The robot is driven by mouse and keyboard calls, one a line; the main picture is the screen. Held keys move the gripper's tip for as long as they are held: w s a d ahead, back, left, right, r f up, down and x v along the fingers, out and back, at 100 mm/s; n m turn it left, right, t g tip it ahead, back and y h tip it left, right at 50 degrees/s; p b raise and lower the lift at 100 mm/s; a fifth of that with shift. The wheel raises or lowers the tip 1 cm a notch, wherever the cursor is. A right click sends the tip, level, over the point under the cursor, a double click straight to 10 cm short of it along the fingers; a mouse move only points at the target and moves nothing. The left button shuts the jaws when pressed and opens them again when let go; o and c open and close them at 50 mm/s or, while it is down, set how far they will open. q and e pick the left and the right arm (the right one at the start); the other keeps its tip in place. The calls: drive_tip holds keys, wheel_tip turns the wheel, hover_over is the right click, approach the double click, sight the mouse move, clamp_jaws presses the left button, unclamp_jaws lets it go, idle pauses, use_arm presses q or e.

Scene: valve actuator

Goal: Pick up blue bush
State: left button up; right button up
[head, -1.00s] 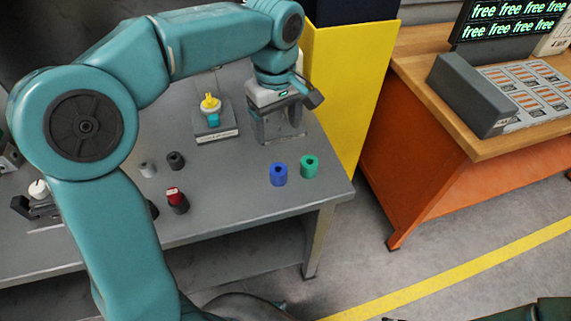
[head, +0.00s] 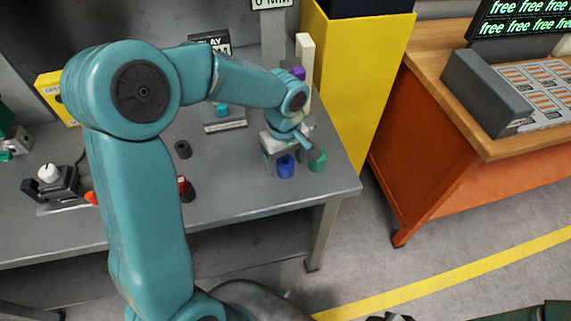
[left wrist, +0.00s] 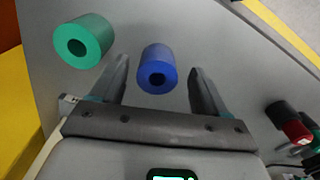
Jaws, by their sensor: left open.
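The blue bush (head: 286,167) is a short blue cylinder with a hole in its top, standing upright near the right front of the grey table. In the left wrist view the blue bush (left wrist: 157,70) lies between the two fingertips, with a gap to each finger. My left gripper (head: 281,170) is open and empty, pointing down over it; its fingers also show in the left wrist view (left wrist: 159,68). The gripper partly hides the bush in the head view. My right gripper is not in view.
A green bush (head: 317,162) stands close beside the blue one, just outside a finger in the left wrist view (left wrist: 84,41). A yellow panel (head: 366,90) rises behind the table's right end.

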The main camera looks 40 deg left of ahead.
sight(285, 161)
use_arm(q)
drive_tip(key=shift+w+a+f, duration=0.1)
drive_tip(key=shift+w+f, duration=0.05)
drive_tip(key=shift+f, duration=0.3)
drive_tip(key=shift+w+a+f, duration=0.1)
drive_tip(key=shift+w+f, duration=0.05)
drive_tip(key=shift+f, duration=0.3)
drive_tip(key=shift+s+d+r, duration=0.1)
drive_tip(key=shift+s+d, duration=0.05)
drive_tip(key=shift+s, duration=0.1)
drive_tip(key=c, duration=1.2)
wheel_tip(285, 161, up, 20)
drive_tip(key=shift+r+p, duration=0.1)
drive_tip(key=shift+p, duration=0.35)
